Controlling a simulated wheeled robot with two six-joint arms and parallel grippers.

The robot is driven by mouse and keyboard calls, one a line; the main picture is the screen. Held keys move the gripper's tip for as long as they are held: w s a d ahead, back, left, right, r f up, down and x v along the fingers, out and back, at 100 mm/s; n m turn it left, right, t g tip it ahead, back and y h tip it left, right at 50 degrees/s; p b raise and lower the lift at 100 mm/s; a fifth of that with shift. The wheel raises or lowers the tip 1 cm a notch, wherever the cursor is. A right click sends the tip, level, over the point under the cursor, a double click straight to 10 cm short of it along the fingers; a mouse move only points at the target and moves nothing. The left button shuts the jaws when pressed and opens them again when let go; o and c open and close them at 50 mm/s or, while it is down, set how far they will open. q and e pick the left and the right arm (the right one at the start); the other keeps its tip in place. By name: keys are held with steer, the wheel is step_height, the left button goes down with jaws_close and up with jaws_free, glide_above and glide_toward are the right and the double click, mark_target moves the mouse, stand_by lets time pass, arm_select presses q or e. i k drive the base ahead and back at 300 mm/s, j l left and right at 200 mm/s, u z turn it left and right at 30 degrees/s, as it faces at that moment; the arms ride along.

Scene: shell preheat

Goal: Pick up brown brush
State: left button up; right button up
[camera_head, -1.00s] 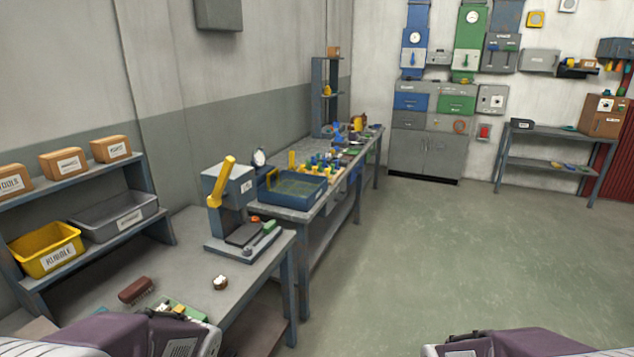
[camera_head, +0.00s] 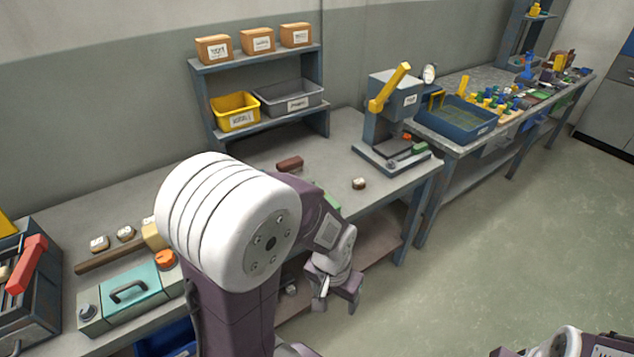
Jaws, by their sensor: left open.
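The brown brush (camera_head: 289,163) lies on the grey workbench (camera_head: 345,135), below the shelf and left of the press. My left arm crosses the bench in front of it. My left gripper (camera_head: 337,297) is open and empty, pointing down beyond the bench's front edge. It is well apart from the brush, lower and nearer in the picture. Part of my right arm shows at the bottom right corner; its gripper is out of view.
A press with a yellow lever (camera_head: 390,90) and a small round brown piece (camera_head: 359,183) stand right of the brush. A yellow bin (camera_head: 235,111) and a grey bin (camera_head: 290,99) sit on the shelf behind. A teal-topped box (camera_head: 135,291) and a wooden mallet (camera_head: 110,257) lie at left.

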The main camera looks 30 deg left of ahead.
mark_target(293, 164)
steer(key=k+l+u, duration=0.1)
steer(key=u, duration=1.15)
